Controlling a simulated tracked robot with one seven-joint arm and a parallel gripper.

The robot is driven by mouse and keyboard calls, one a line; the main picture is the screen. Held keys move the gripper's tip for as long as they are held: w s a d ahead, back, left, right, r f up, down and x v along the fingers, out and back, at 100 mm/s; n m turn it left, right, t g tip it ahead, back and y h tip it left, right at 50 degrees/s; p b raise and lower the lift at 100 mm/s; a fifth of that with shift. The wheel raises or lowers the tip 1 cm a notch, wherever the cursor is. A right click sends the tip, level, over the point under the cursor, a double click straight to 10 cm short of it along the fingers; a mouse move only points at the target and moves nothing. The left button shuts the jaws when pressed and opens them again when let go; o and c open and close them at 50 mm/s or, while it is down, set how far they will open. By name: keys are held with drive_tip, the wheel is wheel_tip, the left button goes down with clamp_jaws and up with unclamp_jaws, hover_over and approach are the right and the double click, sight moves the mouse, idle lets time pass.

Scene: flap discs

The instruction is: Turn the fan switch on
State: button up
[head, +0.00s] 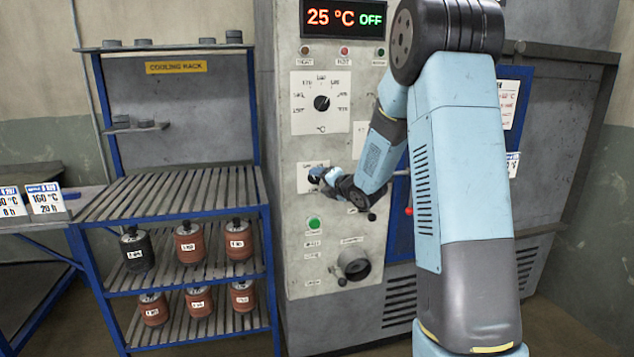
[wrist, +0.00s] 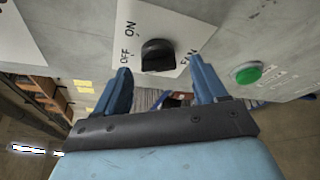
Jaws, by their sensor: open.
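The fan switch is a black rotary knob (wrist: 158,55) on a white plate (wrist: 180,22) marked OFF, ON and FAN in the wrist view. Which mark the knob points to is not clear. In the head view my gripper (head: 315,176) is at the front of the switch plate (head: 303,178) and hides the knob. In the wrist view my gripper (wrist: 160,68) is open, its two blue fingers apart with the knob just beyond and between their tips. Whether the fingers touch the knob cannot be told.
A green button (head: 313,222) lies below the switch; it also shows in the wrist view (wrist: 246,73). A temperature dial (head: 321,103) and a display (head: 344,18) reading 25 °C OFF are above. A blue rack (head: 180,195) with labelled canisters stands left.

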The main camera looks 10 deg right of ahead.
sight(315, 179)
drive_tip(key=shift+x, duration=1.25)
drive_tip(key=c, duration=1.1)
